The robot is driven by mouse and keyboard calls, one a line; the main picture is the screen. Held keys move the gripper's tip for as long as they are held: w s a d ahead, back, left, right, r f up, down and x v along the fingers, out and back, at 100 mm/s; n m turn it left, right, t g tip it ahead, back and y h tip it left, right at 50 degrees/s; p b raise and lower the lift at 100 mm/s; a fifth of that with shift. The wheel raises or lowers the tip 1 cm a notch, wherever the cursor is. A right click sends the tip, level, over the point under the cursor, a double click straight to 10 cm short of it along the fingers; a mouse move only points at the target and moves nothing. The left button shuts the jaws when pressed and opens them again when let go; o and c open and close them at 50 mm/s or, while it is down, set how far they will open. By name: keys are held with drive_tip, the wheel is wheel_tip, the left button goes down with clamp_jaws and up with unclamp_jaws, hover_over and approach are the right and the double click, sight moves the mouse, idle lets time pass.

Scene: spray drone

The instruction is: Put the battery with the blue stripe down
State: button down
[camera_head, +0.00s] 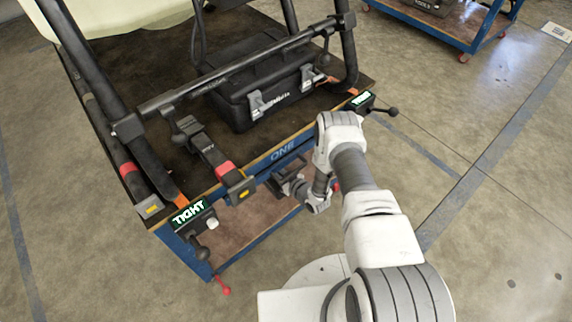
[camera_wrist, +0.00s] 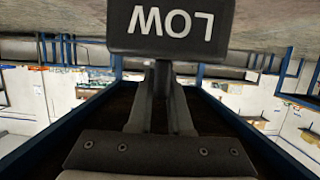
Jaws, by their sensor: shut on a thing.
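My gripper (camera_head: 284,184) is low at the cart's front, below the edge marked "ONE". In the wrist view my gripper (camera_wrist: 161,100) is shut on a dark block (camera_wrist: 168,28) that reads "LOW" upside down. No blue stripe shows on this face, so I cannot confirm from it that this is the blue-striped battery. In the head view I cannot make out the held block clearly.
The blue-edged cart (camera_head: 283,152) has a brown lower shelf (camera_head: 236,222). On top are a black case (camera_head: 265,88) and a dark tubular frame (camera_head: 235,67). Lit "TIGHT" displays with levers (camera_head: 190,214) sit at both front corners.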

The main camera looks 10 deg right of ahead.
drive_tip(key=a+f+b, duration=0.3)
drive_tip(key=a+f, duration=0.1)
drive_tip(key=f, duration=0.2)
drive_tip(key=shift+a+f, duration=0.2)
drive_tip(key=shift+a, duration=0.05)
drive_tip(key=shift+s+f, duration=0.1)
drive_tip(key=c, duration=1.2)
unclamp_jaws()
drive_tip(key=shift+s+f, duration=0.1)
drive_tip(key=shift+f, duration=0.1)
drive_tip(key=o, duration=0.4)
drive_tip(key=shift+c, duration=0.2)
